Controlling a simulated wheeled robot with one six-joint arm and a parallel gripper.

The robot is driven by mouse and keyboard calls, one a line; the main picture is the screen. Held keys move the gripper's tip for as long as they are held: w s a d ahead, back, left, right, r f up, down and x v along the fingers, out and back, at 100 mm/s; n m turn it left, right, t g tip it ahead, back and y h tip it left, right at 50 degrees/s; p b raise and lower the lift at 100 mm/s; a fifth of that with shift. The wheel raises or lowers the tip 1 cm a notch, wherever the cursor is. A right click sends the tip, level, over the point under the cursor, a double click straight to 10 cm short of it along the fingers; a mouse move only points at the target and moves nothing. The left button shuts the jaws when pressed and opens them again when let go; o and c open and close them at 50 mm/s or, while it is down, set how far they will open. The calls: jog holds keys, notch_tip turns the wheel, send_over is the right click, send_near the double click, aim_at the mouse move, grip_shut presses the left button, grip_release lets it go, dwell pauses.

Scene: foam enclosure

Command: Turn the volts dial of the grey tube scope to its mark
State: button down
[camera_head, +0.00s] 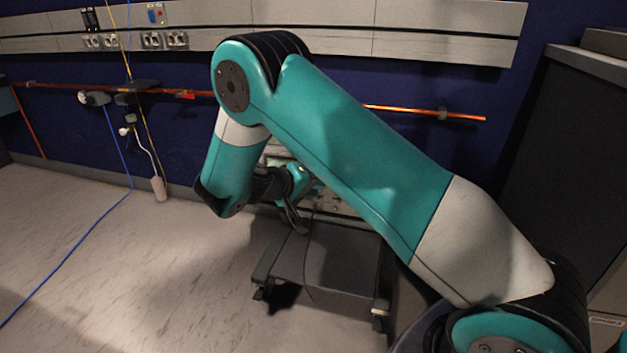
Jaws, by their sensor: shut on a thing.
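The grey tube scope (340,206) stands on a dark trolley in the middle of the view, largely hidden behind my teal arm. Part of its pale front panel with small knobs shows below the arm, and a bit of a lit greenish area shows at its upper left. My gripper (296,216) is at the left part of the scope's front, with its dark fingers closed on a knob there, apparently the volts dial. The dial itself, its mark and its pointer are hidden or too small to read.
The dark trolley (322,262) on castors carries the scope. A copper pipe (405,110) runs along the blue wall. A blue cable (75,245) lies on the open floor at left. A dark cabinet (560,150) stands at right.

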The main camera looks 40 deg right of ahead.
jog(key=shift+a, duration=0.1)
jog(key=c, duration=1.3)
grip_release()
jog(key=p+v, duration=0.4)
jog(key=v, duration=1.3)
jog(key=shift+p, duration=0.4)
jog(key=shift+a+r, duration=0.1)
jog(key=shift+a, duration=0.05)
